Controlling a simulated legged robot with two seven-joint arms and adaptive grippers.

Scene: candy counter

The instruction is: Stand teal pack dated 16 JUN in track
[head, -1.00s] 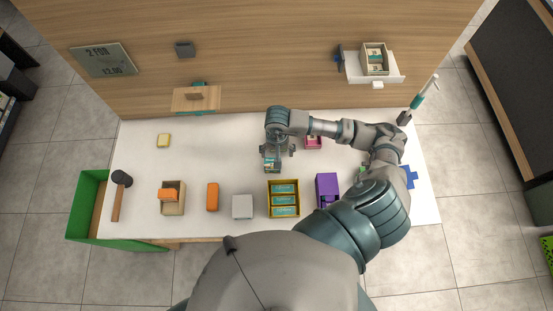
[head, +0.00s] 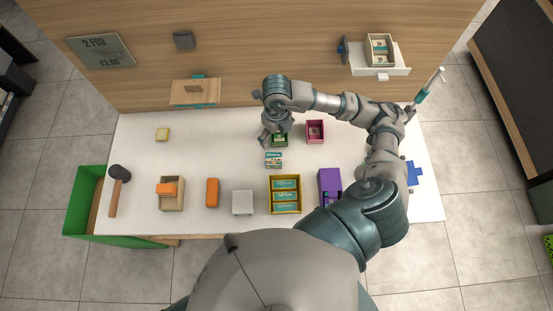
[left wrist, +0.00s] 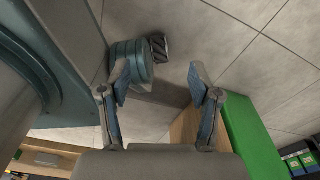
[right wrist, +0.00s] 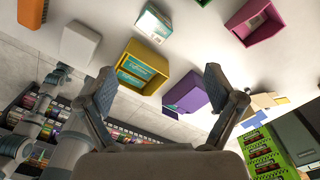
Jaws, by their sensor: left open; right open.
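A teal and white pack (head: 273,159) sits alone on the white counter; it also shows in the right wrist view (right wrist: 153,25). Its date is too small to read. Several similar teal packs lie in a yellow tray (head: 270,207), which also shows in the right wrist view (right wrist: 126,58). I cannot tell which thing is the track. My right gripper (head: 270,139) is open and empty, just behind the loose pack and apart from it; its fingers spread wide in the right wrist view (right wrist: 158,85). My left gripper (left wrist: 160,80) is open and empty over the floor, outside the head view.
A green box (head: 281,141) and a pink box (head: 315,131) stand near my right gripper. A purple box (head: 329,182), grey box (head: 242,202), orange block (head: 212,192) and hammer (head: 116,195) line the front. The counter's left middle is mostly clear.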

